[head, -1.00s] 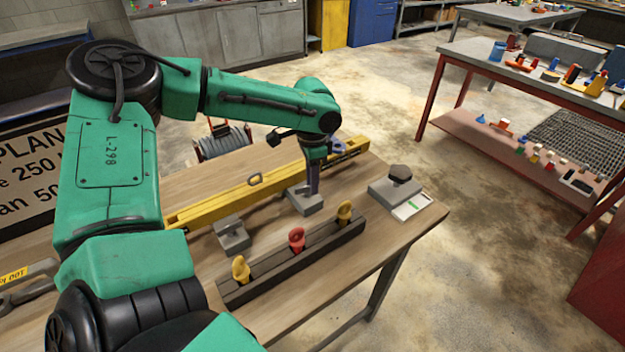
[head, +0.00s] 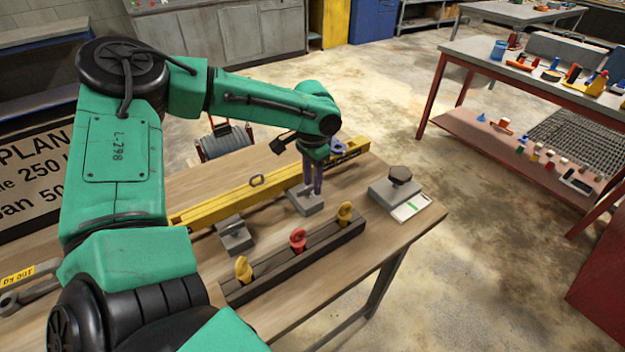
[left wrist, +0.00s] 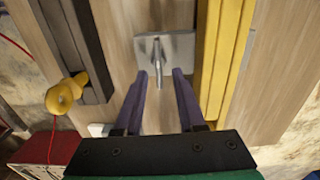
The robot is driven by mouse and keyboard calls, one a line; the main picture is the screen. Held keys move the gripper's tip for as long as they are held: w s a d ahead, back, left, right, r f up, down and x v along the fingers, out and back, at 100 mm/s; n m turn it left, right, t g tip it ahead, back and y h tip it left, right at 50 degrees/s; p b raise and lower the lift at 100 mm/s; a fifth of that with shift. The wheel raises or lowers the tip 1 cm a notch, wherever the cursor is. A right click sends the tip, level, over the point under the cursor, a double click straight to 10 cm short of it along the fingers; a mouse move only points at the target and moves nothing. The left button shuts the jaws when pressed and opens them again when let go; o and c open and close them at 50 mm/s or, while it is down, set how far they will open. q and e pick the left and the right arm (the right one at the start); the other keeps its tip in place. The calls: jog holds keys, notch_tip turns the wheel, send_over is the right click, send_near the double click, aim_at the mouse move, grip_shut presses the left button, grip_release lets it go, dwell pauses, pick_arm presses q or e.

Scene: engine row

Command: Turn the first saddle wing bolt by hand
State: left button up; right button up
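My left gripper (head: 312,188) points down over a grey saddle block (head: 305,206) on the wooden bench. In the left wrist view its two purple fingers (left wrist: 159,76) stand apart. The upright wing of a metal wing bolt (left wrist: 157,55) on the grey saddle plate (left wrist: 182,42) lies between the fingertips, with gaps on both sides. In the head view the fingers hide most of this bolt. A second grey saddle (head: 233,237) sits nearer, to the left, clear of the gripper. My right gripper is not in view.
A yellow beam (head: 215,206) runs behind the saddles. A dark rail (head: 274,274) with yellow and red knobs (head: 298,238) lies in front. A grey block with a dark knob (head: 400,175) stands at the right bench end. The wood around the saddles is clear.

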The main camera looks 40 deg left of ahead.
pick_arm(q)
notch_tip(320, 180, up, 15)
jog(key=shift+f, duration=0.2)
dwell(0.6)
